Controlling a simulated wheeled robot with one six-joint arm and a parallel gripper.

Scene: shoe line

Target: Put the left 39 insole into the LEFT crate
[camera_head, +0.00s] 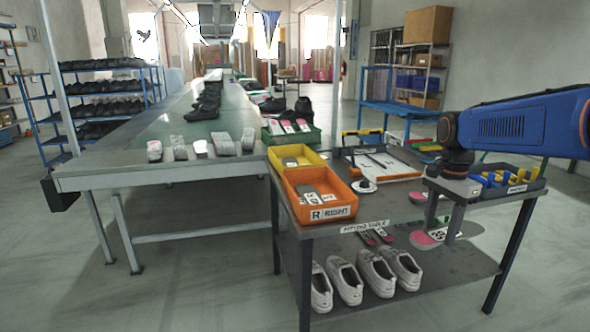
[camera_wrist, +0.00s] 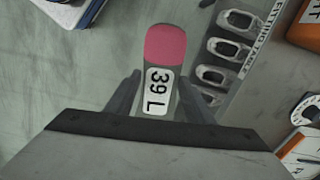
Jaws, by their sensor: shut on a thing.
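The insole also shows low between the fingers in the head view (camera_head: 425,239).
A green crate (camera_head: 308,139) stands behind the yellow one. A tray of tools (camera_head: 400,167) and a dark bin with blue and yellow parts (camera_head: 535,184) lie on the table. White shoes (camera_head: 345,281) stand on the lower shelf. A long conveyor table (camera_head: 100,179) adjoins at left.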

